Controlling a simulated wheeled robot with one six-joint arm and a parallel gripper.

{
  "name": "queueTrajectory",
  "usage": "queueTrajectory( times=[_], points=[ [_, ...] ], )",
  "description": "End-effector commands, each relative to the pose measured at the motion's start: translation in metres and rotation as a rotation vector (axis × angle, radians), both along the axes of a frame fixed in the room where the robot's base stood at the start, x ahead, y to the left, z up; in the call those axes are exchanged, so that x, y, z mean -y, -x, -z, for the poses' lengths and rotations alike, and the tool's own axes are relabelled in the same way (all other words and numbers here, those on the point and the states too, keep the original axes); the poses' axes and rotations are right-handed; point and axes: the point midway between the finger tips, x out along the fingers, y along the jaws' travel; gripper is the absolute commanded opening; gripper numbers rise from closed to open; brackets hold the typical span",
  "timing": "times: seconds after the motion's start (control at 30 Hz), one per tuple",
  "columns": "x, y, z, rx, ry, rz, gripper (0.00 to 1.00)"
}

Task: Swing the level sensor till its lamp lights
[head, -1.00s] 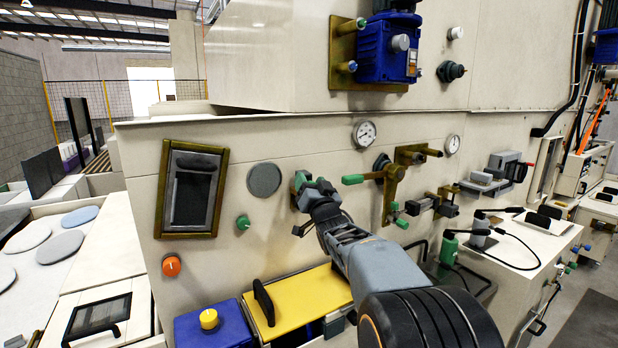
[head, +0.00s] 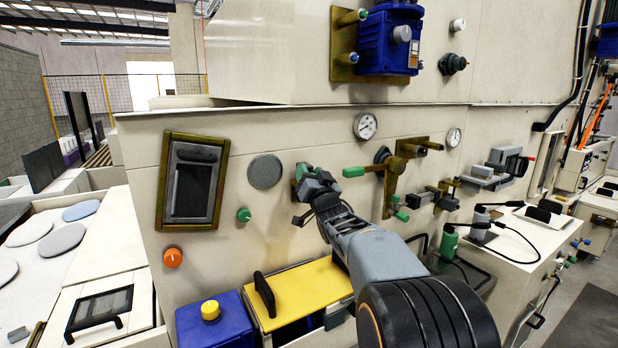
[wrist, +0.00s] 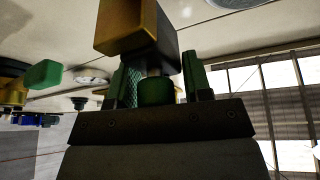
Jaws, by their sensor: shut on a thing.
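My gripper (head: 312,183) is at the front wall of the machine, shut on a small green-ended part. In the wrist view my gripper (wrist: 163,82) has its fingers on both sides of a green round knob (wrist: 155,91), below a brass-coloured block (wrist: 135,25). In the head view a bit of green (head: 300,171) shows at the jaws, and the jaws hide most of this part. I take it to be the level sensor, but I cannot be sure. I cannot make out a lit lamp on it.
A brass valve with a green handle (head: 353,172) sticks out close to the right of my gripper. A round grey disc (head: 265,171) and a green knob (head: 244,215) are to the left. A yellow lid (head: 310,298) with a black handle lies below. Two gauges are above right.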

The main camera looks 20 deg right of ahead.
Motion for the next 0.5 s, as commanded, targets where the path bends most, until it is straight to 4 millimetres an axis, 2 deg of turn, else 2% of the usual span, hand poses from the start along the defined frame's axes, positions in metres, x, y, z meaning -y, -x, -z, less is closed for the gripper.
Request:
queueTrajectory(
  times=[0.03, 0.3, 0.33, 0.43, 0.5],
  points=[
    [0.0022, 0.0003, 0.0050, 0.002, -0.004, -0.002, 0.22],
    [0.0024, 0.0001, 0.0015, -0.002, -0.006, -0.008, 0.22],
    [0.0024, 0.0001, 0.0016, -0.003, -0.006, -0.008, 0.46],
    [0.0021, 0.0001, 0.0016, -0.003, -0.006, -0.008, 0.56],
    [0.0015, 0.0000, 0.0013, -0.001, -0.005, -0.009, 0.56]
  ],
)
